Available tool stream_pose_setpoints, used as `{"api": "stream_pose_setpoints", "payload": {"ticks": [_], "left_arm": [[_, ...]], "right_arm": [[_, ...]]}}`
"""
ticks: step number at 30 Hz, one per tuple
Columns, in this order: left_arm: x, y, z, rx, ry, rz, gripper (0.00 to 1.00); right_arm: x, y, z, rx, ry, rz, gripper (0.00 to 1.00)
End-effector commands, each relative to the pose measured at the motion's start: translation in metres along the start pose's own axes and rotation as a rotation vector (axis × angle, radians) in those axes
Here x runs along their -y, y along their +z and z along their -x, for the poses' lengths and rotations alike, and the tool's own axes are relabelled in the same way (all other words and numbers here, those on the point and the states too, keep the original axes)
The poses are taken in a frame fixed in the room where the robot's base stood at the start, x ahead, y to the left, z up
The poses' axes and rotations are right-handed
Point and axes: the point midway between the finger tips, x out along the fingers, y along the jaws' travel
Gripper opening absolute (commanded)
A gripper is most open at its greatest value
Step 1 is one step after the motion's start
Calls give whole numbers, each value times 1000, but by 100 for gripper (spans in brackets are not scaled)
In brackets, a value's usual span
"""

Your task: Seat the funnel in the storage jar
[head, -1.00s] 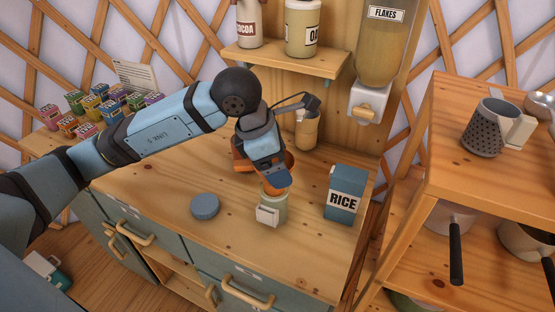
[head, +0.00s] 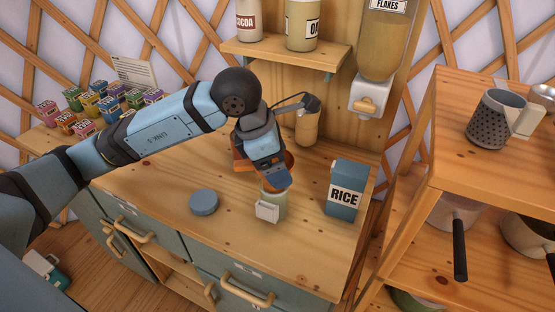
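The storage jar (head: 276,206) is pale green with a blank white label and stands upright on the wooden counter. The fingertips are partly hidden. My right gripper is not in view.
A round blue lid (head: 204,202) lies left of the jar. A blue RICE box (head: 344,188) stands close on the right. A tan container (head: 307,127) stands behind, under the shelf (head: 285,55). The front counter is clear.

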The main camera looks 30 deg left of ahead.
Motion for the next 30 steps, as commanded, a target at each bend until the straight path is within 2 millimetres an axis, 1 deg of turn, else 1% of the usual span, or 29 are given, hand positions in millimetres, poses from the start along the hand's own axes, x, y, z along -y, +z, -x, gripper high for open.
{"api": "stream_pose_setpoints", "payload": {"ticks": [1,30], "left_arm": [[0,-1,-2,0,0,0,59],[0,-6,-15,0,0,0,59]], "right_arm": [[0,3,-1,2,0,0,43],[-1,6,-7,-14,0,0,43]]}}
